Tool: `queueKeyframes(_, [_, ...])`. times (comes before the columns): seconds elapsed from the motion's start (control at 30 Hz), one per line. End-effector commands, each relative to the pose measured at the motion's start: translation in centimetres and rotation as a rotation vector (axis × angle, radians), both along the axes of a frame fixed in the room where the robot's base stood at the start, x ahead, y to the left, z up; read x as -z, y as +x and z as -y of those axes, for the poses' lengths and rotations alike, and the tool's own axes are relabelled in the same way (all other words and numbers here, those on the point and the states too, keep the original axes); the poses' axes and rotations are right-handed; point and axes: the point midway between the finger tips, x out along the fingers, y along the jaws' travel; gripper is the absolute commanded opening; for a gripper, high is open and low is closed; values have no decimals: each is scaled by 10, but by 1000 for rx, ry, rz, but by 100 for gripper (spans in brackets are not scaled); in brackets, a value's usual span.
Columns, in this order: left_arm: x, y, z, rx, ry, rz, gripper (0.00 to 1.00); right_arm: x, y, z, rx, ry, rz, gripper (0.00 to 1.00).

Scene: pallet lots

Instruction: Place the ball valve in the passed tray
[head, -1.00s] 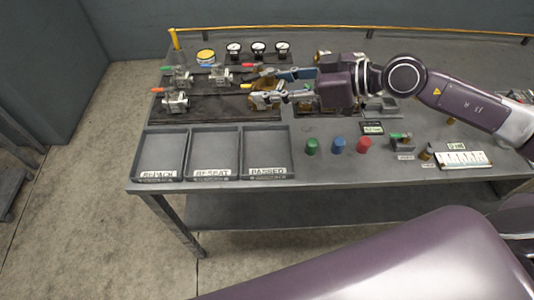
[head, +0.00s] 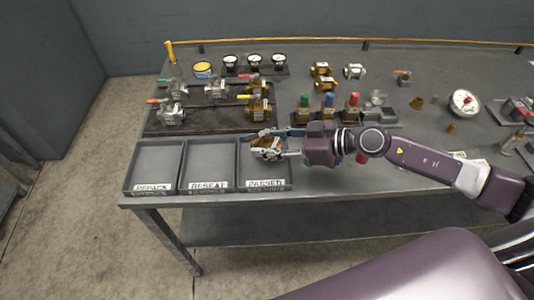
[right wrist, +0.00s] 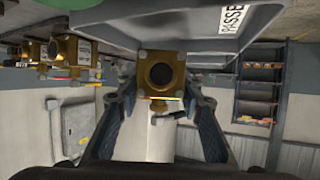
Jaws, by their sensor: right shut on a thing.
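My right gripper (head: 272,147) is shut on a brass ball valve (head: 262,146) and holds it over the back part of the passed tray (head: 290,181). The tray is the right one of three grey trays, with a "PASSED" label on its front. In the right wrist view the valve (right wrist: 160,75) sits between the two fingers, its round bore facing the camera. The passed tray's label (right wrist: 231,18) shows at the top of that view. The gap between valve and tray floor is hard to judge. My left gripper is out of view.
The repack tray (head: 154,164) and reseat tray (head: 208,164) stand empty to the left. Behind them, a dark mat (head: 200,125) holds several valves. Brass fittings with coloured caps (head: 328,108) stand behind my right arm, and a red cylinder (head: 362,158) shows below it.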

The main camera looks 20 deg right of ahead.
Motion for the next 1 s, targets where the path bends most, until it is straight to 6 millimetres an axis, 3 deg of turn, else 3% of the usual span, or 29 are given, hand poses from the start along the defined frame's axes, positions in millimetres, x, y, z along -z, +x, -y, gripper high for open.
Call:
queueKeyframes(0.1, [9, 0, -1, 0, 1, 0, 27, 22, 0, -1, 2, 5, -3, 0])
queueKeyframes(0.23, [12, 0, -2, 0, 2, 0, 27, 34, 0, -1, 1, 3, 0, 0])
queueKeyframes(0.67, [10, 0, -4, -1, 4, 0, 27, 38, 0, 0, 1, 3, 0, 0])
queueKeyframes(0.7, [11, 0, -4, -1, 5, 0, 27, 40, -1, 0, 0, 1, -2, 37])
queueKeyframes(0.83, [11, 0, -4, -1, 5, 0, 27, 40, -1, 0, 0, 1, -2, 52])
queueKeyframes(1.0, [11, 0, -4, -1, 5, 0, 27, 40, -1, 0, -1, 0, -2, 52])
